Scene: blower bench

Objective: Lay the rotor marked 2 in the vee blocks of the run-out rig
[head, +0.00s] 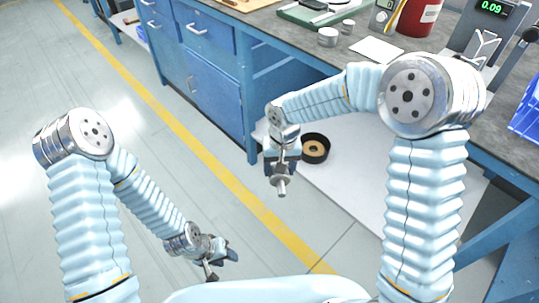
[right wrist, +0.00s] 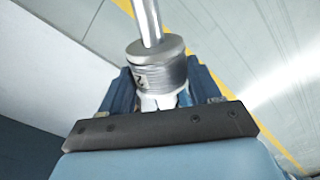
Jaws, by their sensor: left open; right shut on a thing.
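My right gripper (head: 283,162) is shut on a metal rotor (head: 281,181) and holds it in the air in front of the bench, above the floor. In the right wrist view the rotor (right wrist: 160,66) is a grey cylinder with a thin shaft sticking out. A dark mark on its side looks like a 2 turned sideways. The fingers hide its far end. The run-out rig (head: 483,47) stands on the bench at the upper right, with a pale vee block showing and a green 0.09 readout above. My left gripper (head: 219,257) is open and empty, low over the floor.
The grey bench top (head: 285,40) carries a green tray (head: 310,15), small metal cylinders (head: 327,37), a white sheet (head: 377,50), a red can (head: 420,17) and a blue bin (head: 527,120). A black round container (head: 315,148) sits on the white lower shelf (head: 350,195).

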